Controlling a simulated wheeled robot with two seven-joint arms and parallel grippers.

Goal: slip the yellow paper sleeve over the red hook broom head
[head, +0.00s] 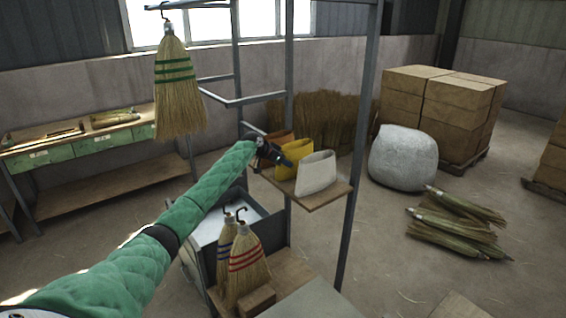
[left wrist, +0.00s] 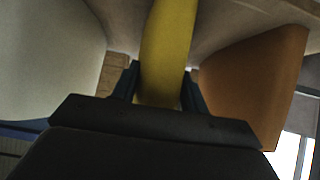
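The yellow paper sleeve (head: 294,156) stands on a small wooden shelf between the orange sleeve (head: 274,147) and the white sleeve (head: 316,174). My left gripper (head: 283,160) is at the yellow sleeve. In the left wrist view its two fingers (left wrist: 161,88) lie on either side of the yellow sleeve (left wrist: 166,50), very close to it; I cannot tell whether they press on it. The red-banded broom (head: 247,262) stands head down with a dark hook on top, low in the middle, next to the blue-banded broom (head: 224,248). My right gripper is not in view.
A green-banded broom (head: 176,88) hangs from the metal rack (head: 289,100) at upper left. Rack posts stand close to my left arm. A wooden block (head: 257,300) lies before the red-banded broom. Broom bundles (head: 455,228) and a pale sack (head: 403,158) are on the floor at right.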

